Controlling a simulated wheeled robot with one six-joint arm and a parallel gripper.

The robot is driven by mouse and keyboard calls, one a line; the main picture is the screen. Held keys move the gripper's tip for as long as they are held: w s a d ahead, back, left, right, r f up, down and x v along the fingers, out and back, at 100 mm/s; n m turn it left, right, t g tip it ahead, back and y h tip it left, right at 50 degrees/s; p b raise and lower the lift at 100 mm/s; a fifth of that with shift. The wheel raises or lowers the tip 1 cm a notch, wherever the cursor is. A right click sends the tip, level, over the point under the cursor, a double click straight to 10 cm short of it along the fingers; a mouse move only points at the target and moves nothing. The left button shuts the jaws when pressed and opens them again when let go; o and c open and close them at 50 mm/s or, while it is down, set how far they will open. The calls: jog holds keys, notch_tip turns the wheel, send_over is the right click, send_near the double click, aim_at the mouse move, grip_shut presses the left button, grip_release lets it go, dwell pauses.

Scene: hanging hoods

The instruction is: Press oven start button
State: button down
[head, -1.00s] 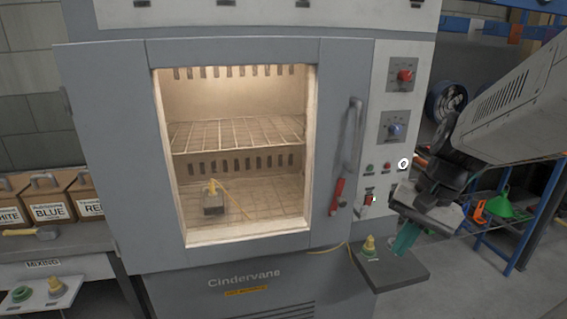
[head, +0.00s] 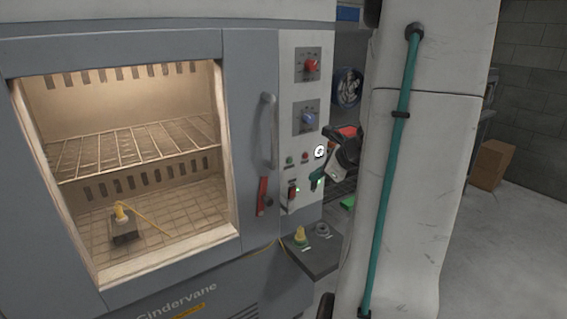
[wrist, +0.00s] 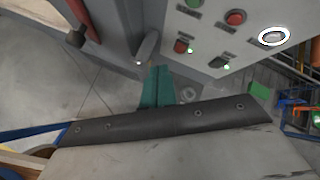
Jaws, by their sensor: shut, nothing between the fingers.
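The oven (head: 253,60) has a pale control panel (head: 291,130) at its right side. On it a green button (head: 289,160), a red button (head: 304,156) and a white-ringed round button (head: 319,151) sit in a row; their labels are too small to read. A red switch (head: 292,192) with a lit green lamp is below. In the wrist view the green (wrist: 194,4), red (wrist: 235,17) and ringed (wrist: 273,37) buttons lie at the upper right. My gripper (head: 316,181) has teal fingers, shut and empty, low beside the panel; the fingers (wrist: 157,88) appear apart from the buttons.
A red knob (head: 311,66) and a blue knob (head: 308,118) are higher on the panel. A door handle (head: 268,130) stands left of it. A small grey shelf (head: 315,262) with a yellow-topped plug (head: 300,236) juts out below. A cardboard box (head: 491,164) is at right.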

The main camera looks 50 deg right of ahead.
aim_at(290, 161)
jog(key=w+d, duration=0.2)
jog(key=w, duration=0.6)
jog(key=shift+w, duration=0.25)
jog(key=shift+w, duration=0.1)
dwell(2.0)
jog(key=shift+w+d, duration=0.15)
jog(key=shift+w, duration=0.1)
jog(key=shift+w, duration=0.35)
dwell(0.7)
jog(key=shift+s, duration=0.8)
jog(key=shift+s, duration=0.1)
